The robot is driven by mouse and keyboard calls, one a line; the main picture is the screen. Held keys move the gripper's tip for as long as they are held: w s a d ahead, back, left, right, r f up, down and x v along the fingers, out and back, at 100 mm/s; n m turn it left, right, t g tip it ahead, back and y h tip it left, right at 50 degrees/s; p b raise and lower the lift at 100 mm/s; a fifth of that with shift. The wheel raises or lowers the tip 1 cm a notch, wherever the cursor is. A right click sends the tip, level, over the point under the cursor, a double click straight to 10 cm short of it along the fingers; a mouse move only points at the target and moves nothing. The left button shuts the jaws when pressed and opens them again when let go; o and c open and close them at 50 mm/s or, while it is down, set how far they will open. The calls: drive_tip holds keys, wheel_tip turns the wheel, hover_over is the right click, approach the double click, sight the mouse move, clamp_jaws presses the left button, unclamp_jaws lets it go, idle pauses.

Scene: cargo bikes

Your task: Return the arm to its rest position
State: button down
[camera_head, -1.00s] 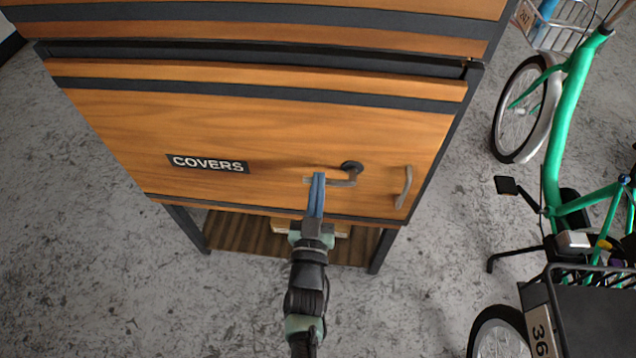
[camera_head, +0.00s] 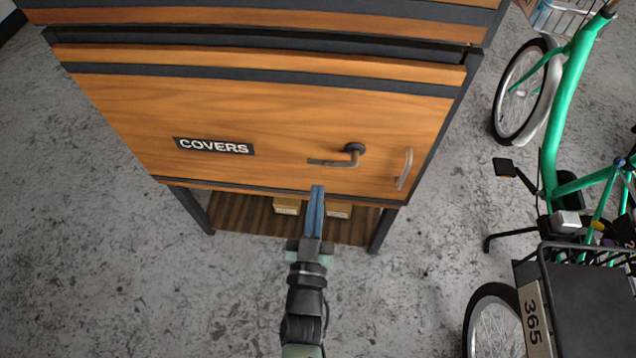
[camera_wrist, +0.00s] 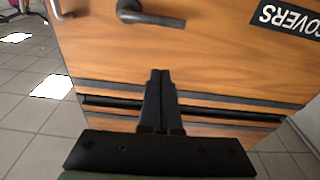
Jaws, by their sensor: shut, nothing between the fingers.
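My gripper (camera_head: 316,192) is in the lower middle of the head view, with its blue fingers together and nothing between them. It points at the lower edge of a wooden cabinet front marked COVERS (camera_head: 270,120). The lever handle (camera_head: 340,160) on that front is above my fingertips and apart from them. In the wrist view my dark fingers (camera_wrist: 160,78) are side by side, below the lever handle (camera_wrist: 148,16) in the picture. I cannot tell whether the fingertips touch the cabinet.
A bar handle (camera_head: 404,169) is right of the lever. A low shelf (camera_head: 245,216) with small boxes (camera_head: 338,210) lies under the cabinet front. A green cargo bike (camera_head: 556,130) and a black rack with a 365 plate (camera_head: 534,318) stand at the right. Floor at the left is clear.

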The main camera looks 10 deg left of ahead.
idle(0.6)
drive_tip(key=w+r, duration=0.3)
drive_tip(key=r, duration=0.5)
drive_tip(key=w+r+g+y, duration=0.1)
drive_tip(key=w+r, duration=0.3)
drive_tip(key=r, duration=0.5)
drive_tip(key=w+r+n+y, duration=0.1)
drive_tip(key=w+r, duration=0.2)
drive_tip(key=r, duration=0.5)
drive_tip(key=shift+w+d+r, duration=0.2)
drive_tip(key=shift+w+d, duration=0.05)
drive_tip(key=shift+w, duration=0.1)
drive_tip(key=s+d+r+t+p, duration=0.1)
drive_tip(key=s+r+t+p, duration=0.2)
drive_tip(key=r, duration=1.1)
drive_tip(key=s+d+r+m+t+h+p, duration=0.1)
drive_tip(key=s+r+t+p, duration=0.2)
drive_tip(key=s+r, duration=0.5)
drive_tip(key=s+d+r+t+h+p, duration=0.1)
drive_tip(key=s+r, duration=0.4)
drive_tip(key=r, duration=1.7)
drive_tip(key=t+p, duration=0.1)
drive_tip(key=p, duration=0.1)
drive_tip(key=shift+s+d+r+m+t+p, duration=0.15)
drive_tip(key=shift+s+d+m+t+p, duration=0.15)
drive_tip(key=shift+s+t+p, duration=0.1)
